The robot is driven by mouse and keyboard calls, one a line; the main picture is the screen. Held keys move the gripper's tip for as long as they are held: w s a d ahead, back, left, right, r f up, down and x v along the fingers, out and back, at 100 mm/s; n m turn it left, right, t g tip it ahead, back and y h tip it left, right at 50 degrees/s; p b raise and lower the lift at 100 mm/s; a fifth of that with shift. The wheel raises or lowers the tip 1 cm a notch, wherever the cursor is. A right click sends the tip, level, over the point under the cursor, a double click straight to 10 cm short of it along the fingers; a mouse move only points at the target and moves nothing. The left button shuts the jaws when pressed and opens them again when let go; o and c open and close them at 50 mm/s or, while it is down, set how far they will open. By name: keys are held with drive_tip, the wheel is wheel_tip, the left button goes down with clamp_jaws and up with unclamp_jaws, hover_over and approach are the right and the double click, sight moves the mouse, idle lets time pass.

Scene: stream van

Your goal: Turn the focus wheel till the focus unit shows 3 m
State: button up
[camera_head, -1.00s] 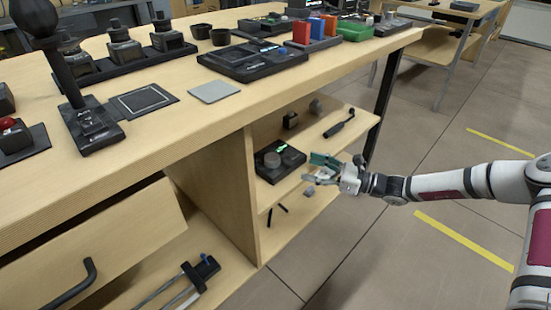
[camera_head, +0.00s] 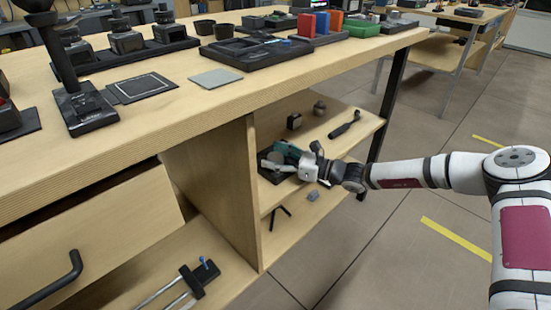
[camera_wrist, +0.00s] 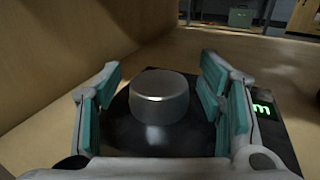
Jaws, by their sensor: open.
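The focus wheel (camera_wrist: 159,97) is a grey round knob on top of the dark focus unit (camera_wrist: 160,142), in the wrist view. The unit's green display (camera_wrist: 262,106) shows an "m" to the right; any digits are hidden behind the right finger. In the head view my gripper (camera_head: 281,157) covers most of the unit (camera_head: 271,177), which sits on the upper shelf under the table.
The shelf (camera_head: 345,139) also holds a small black block (camera_head: 294,121), a grey knob (camera_head: 319,107) and a black-handled tool (camera_head: 344,124). A wooden side panel (camera_wrist: 75,65) rises close on the left. The table top (camera_head: 220,105) overhangs the shelf.

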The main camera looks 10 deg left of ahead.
drive_tip(key=c, duration=1.2)
drive_tip(key=shift+o, duration=0.2)
drive_tip(key=shift+p, duration=0.35)
drive_tip(key=m+t+p, duration=0.1)
drive_tip(key=t+p, duration=0.1)
drive_tip(key=shift+r+h+p, duration=0.2)
drive_tip(key=shift+h+p, duration=0.15)
drive_tip(key=shift+h, duration=0.05)
drive_tip(key=shift+w+m+p, duration=0.1)
drive_tip(key=shift+m+p, duration=0.2)
drive_tip(key=shift+p, duration=0.2)
drive_tip(key=t+p, duration=0.1)
drive_tip(key=p, duration=0.2)
drive_tip(key=m+t+h+p, duration=0.1)
drive_tip(key=p, duration=0.3)
drive_tip(key=m+t+p, duration=0.1)
drive_tip(key=p, duration=0.3)
drive_tip(key=shift+w+d+r+h, duration=0.1)
drive_tip(key=shift+w+r+h, duration=0.1)
drive_tip(key=shift+r+h, duration=0.1)
drive_tip(key=m+t+h+p, duration=0.1)
drive_tip(key=t+p, duration=0.1)
drive_tip(key=p, duration=0.3)
drive_tip(key=shift+f+p, duration=0.1)
drive_tip(key=shift+p, duration=0.3)
drive_tip(key=shift+s+f+m+t+h+p, duration=0.1)
drive_tip(key=shift+f+m+t+h+p, duration=0.15)
drive_tip(key=shift+m+h+p, duration=0.5)
